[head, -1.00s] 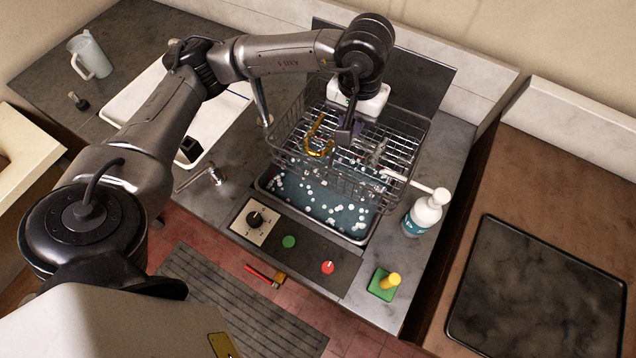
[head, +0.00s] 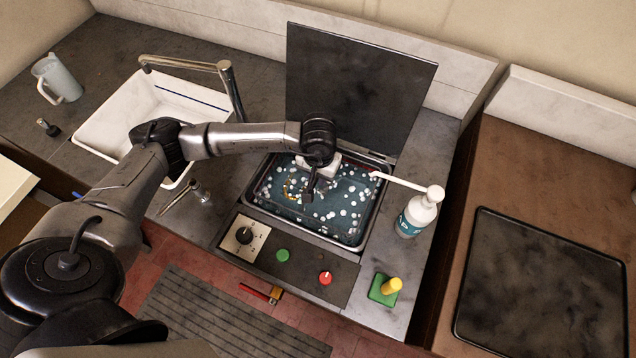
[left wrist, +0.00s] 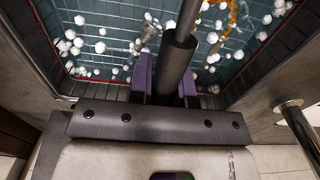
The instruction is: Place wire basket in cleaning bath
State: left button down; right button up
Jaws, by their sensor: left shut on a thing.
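The cleaning bath (head: 302,239) is a steel-rimmed tank of dark teal liquid dotted with white foam, set in the counter. The wire basket is down in the bath; its wires barely show in the head view, but a grid shows in the left wrist view (left wrist: 112,48). A brass-coloured part (head: 291,190) lies within it, under the liquid. My left gripper (head: 309,190) is over the middle of the bath. Its purple-padded fingers (left wrist: 163,82) are shut on the basket's dark upright handle (left wrist: 178,55). The lower handle is hidden. My right gripper is out of view.
A dark upright lid (head: 360,80) stands behind the bath. A white pump bottle (head: 418,212) is at its right, its long spout reaching the rim. A control panel (head: 285,258) lies in front. A white sink (head: 125,125) with a tap is at the left.

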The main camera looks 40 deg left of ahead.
aim_at(319, 189)
pick_arm(q)
jog(key=shift+f, duration=2.2)
jog(key=shift+f+b, duration=0.4)
jog(key=shift+b, duration=0.2)
jog(key=shift+f, duration=0.2)
jog(key=c, duration=1.1)
grip_release()
jog(key=shift+o, duration=0.2)
